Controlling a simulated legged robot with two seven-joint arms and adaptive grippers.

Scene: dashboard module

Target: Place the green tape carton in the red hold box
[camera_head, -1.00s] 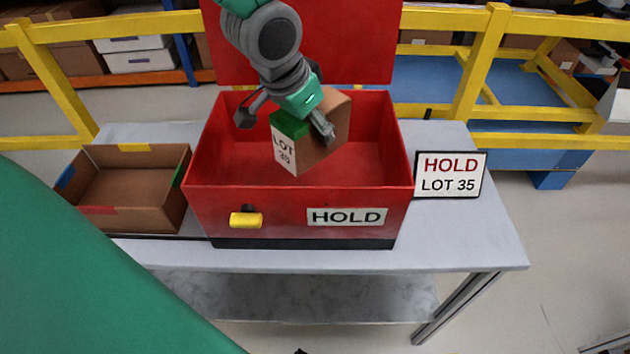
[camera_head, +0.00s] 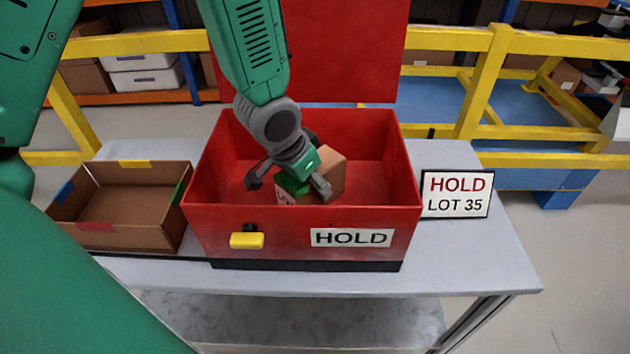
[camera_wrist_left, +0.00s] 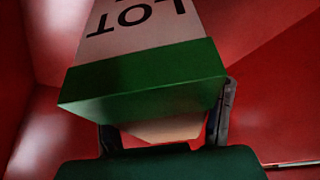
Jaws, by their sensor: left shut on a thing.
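The carton with green tape (camera_head: 327,176) is inside the red hold box (camera_head: 240,225), tilted and partly hidden by my gripper and the box's front wall. My left gripper (camera_head: 290,186) is shut on the carton, down between the box walls. In the left wrist view the carton (camera_wrist_left: 150,40) shows its green tape band and a white label reading "LOT", with the gripper's fingers (camera_wrist_left: 165,125) on both sides and red walls around. I cannot tell whether the carton touches the box floor. The box lid (camera_head: 350,50) stands open at the back. My right gripper is not in view.
An empty cardboard tray (camera_head: 185,225) with coloured tape marks stands left of the box on the grey table (camera_head: 470,260). A "HOLD LOT 35" sign (camera_head: 457,193) stands to the right. A yellow rail (camera_head: 480,95) runs behind the table.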

